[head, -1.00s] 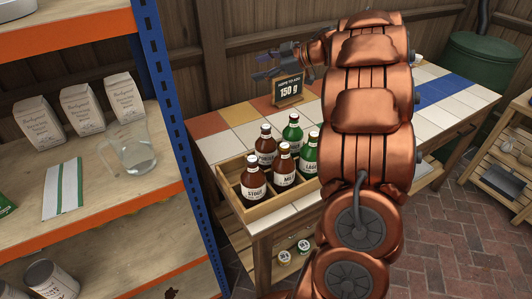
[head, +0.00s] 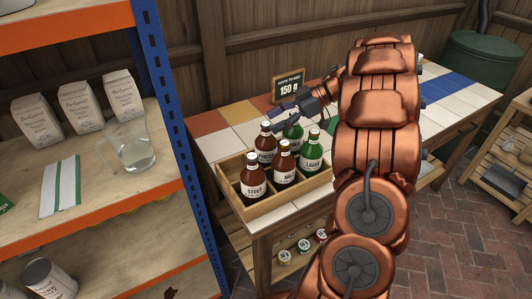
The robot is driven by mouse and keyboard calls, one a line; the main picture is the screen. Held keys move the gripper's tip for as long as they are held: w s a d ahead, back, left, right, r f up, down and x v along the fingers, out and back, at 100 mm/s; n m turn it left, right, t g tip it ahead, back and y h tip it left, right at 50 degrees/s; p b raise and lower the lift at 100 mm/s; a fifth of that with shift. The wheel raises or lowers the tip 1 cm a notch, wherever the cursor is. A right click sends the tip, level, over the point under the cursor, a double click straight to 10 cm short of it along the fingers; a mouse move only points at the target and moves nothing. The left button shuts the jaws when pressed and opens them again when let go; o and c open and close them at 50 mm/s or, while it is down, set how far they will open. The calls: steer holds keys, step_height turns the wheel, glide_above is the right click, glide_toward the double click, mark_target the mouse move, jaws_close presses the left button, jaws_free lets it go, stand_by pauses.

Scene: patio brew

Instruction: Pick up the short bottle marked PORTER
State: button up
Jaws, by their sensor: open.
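Several bottles stand upright in a wooden crate (head: 232,203) on the tiled table. The brown bottle at the back left (head: 265,146) has a pale label too small to read surely; it may be the PORTER. A brown bottle marked STOUT (head: 253,181) stands at the front left, and another brown bottle (head: 284,166) in the front middle. A green bottle marked LAGER (head: 310,157) is at the right. A second green bottle (head: 293,134) is at the back, partly hidden. My gripper (head: 276,117) is open and empty, close to the tops of the back bottles; contact cannot be told.
A small sign reading 150 g (head: 288,87) stands behind the crate. A shelf unit with a blue post (head: 170,110) rises at the left, holding a glass jug (head: 134,150) and paper bags (head: 84,107). The table's right part (head: 445,90) looks clear.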

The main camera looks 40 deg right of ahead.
mark_target(266, 124)
steer(key=shift+x, duration=1.8)
jaws_close()
